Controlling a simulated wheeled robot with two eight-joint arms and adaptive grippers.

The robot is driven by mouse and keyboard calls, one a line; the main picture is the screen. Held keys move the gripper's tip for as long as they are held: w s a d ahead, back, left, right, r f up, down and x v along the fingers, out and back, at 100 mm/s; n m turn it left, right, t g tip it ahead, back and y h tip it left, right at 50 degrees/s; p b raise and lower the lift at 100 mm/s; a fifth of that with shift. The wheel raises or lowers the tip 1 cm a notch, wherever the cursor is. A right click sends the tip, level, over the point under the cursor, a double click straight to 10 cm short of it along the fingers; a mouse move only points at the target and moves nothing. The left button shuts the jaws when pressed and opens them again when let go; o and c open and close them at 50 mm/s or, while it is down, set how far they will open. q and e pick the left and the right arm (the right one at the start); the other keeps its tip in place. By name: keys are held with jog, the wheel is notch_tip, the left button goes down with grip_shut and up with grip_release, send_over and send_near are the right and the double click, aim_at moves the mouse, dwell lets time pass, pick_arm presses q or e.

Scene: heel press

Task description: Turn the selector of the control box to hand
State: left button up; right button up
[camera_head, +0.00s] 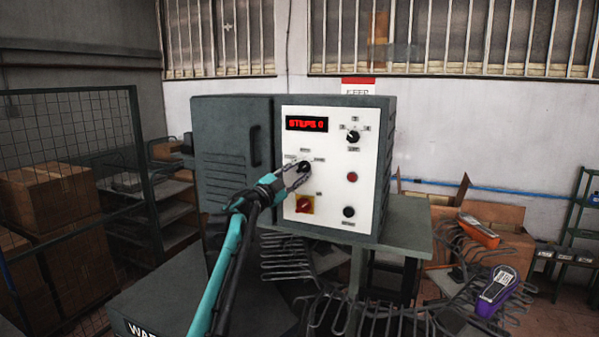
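The control box (340,118) is dark grey with a white front panel and stands on a grey-green table. Its red display reads "STEPS 0". My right gripper is not in view.
Another black selector (352,136), a red button (352,177) and a black button (348,212) are to the right. Wire racks (340,308) stand below. Orange (478,230) and purple (497,291) devices lie right.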

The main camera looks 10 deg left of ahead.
pick_arm(q)
jog(key=v, duration=1.1)
jog(key=shift+s, duration=0.35)
jog(key=shift+a+f, duration=0.1)
jog(key=shift+a, duration=0.1)
